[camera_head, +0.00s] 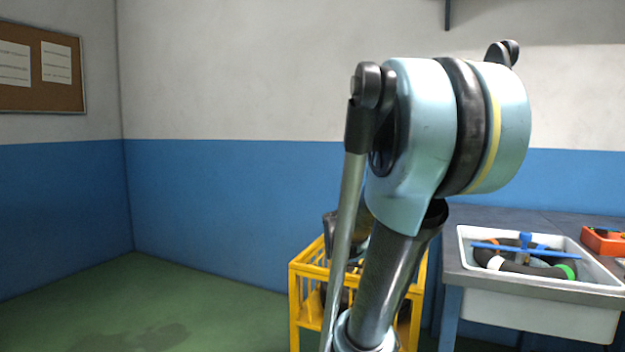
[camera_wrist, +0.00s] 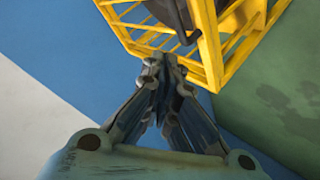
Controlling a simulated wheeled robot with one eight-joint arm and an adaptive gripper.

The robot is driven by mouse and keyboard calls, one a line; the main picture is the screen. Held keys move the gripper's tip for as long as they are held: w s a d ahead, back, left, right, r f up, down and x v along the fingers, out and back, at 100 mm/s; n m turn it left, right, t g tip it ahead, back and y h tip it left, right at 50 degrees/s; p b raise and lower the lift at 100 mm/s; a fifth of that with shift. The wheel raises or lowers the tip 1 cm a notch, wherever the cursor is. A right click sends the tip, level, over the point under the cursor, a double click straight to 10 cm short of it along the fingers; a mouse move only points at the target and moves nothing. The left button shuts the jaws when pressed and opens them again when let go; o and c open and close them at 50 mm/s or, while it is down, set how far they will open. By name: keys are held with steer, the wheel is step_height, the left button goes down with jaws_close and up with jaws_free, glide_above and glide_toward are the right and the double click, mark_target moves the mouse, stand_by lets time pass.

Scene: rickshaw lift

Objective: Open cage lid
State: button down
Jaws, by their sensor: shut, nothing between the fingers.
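The yellow barred cage (camera_head: 309,312) stands on the floor against the blue wall, partly hidden behind my arm in the head view. It also shows at the top of the wrist view (camera_wrist: 209,45), with a dark object (camera_wrist: 172,14) behind its bars. I cannot tell the lid apart from the rest of the frame, nor whether it is open. My gripper (camera_wrist: 162,62) is shut and empty, its fingertips at the near edge of the cage bars in the wrist view. I cannot tell whether they touch the bars.
A grey workbench (camera_head: 454,277) stands right of the cage. It carries a white basin (camera_head: 540,311) holding a dark ring-shaped thing and a blue-handled piece, and an orange tray (camera_head: 601,241). The green floor (camera_head: 150,315) on the left is clear. A corkboard (camera_head: 40,95) hangs on the wall.

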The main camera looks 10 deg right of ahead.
steer(key=w+d+r+n+t, duration=0.2)
steer(key=w+r+n+t, duration=0.5)
steer(key=w+r, duration=0.5)
steer(key=w+a+r+n+t+y, duration=0.2)
steer(key=w+n+y, duration=0.3)
steer(key=w+n, duration=0.3)
steer(key=w+a+r+n+t+y, duration=0.3)
steer(key=w+a+r+n+y, duration=0.1)
steer(key=w+n, duration=0.4)
steer(key=shift+w+r+y, duration=0.55)
steer(key=shift+w+y, duration=0.2)
steer(key=shift+y, duration=0.25)
steer(key=shift+a, duration=0.15)
